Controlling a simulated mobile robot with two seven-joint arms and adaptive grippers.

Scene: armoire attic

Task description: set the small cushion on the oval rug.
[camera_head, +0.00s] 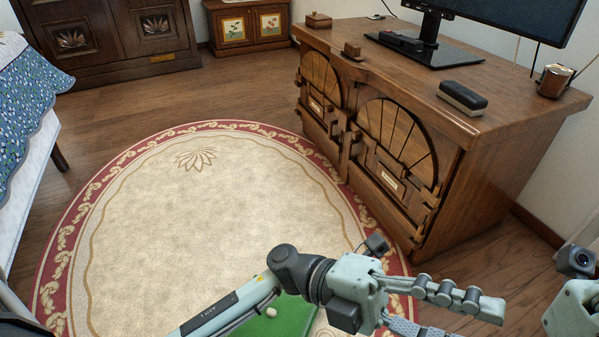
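The oval rug (200,230) is cream with a red and gold border and lies flat on the wood floor. I cannot make out a small cushion in this view. A flat green thing (285,322) with a small white spot shows at the bottom edge, partly hidden behind my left arm; I cannot tell what it is. My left gripper (474,321) is at the bottom, right of the rug in the picture, with its fingers apart and nothing seen between them. My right gripper (574,310) is cut off at the right edge, its fingers out of sight.
A bed (30,130) is at the left. A dark armoire (110,40) stands behind. The rug's middle is clear.

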